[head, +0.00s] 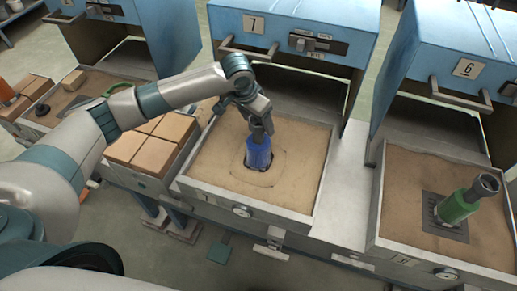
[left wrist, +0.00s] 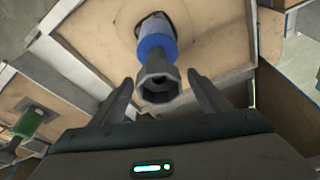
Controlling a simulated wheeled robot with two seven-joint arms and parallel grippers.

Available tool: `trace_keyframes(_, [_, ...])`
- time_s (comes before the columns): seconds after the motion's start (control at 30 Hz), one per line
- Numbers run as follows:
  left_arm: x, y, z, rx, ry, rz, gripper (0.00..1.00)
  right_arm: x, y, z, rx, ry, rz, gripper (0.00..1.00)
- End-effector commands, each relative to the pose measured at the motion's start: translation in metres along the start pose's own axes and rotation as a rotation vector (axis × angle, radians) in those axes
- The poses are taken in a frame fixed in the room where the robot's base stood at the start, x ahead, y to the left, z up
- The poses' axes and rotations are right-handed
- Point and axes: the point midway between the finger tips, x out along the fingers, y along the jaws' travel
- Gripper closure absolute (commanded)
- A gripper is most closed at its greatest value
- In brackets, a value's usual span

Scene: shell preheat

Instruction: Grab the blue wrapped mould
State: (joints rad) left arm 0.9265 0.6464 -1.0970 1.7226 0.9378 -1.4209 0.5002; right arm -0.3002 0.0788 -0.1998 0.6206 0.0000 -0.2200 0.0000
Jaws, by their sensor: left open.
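The blue wrapped mould (head: 258,154) stands in the middle of the sand-coloured bed of the tray under the cabinet marked 7. In the left wrist view its blue body (left wrist: 157,42) ends in a grey hexagonal cup (left wrist: 158,80) that faces the camera. My left gripper (head: 260,125) is directly over the mould in the head view. In the left wrist view the open left gripper (left wrist: 158,88) has one finger on each side of the grey cup, with a gap on both sides. My right gripper is not in view.
A green wrapped mould (head: 458,206) leans on a dark grate in the tray at right, under cabinet 6 (head: 468,68). Tan blocks (head: 150,140) sit left of the middle tray (head: 318,200). Blue cabinet 7 (head: 300,30) overhangs behind.

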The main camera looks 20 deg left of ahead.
Motion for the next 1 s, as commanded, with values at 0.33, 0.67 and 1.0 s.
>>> trace_keyframes(0.33, [0.038,0.002,-0.003,-0.001,-0.002,0.000,0.30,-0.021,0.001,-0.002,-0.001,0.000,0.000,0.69])
trace_keyframes(0.67, [0.044,0.001,-0.002,0.000,-0.001,-0.001,0.30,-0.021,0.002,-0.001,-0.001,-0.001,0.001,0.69])
trace_keyframes(1.0, [0.043,0.001,-0.002,0.000,-0.001,-0.001,0.57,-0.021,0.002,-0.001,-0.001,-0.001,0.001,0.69])
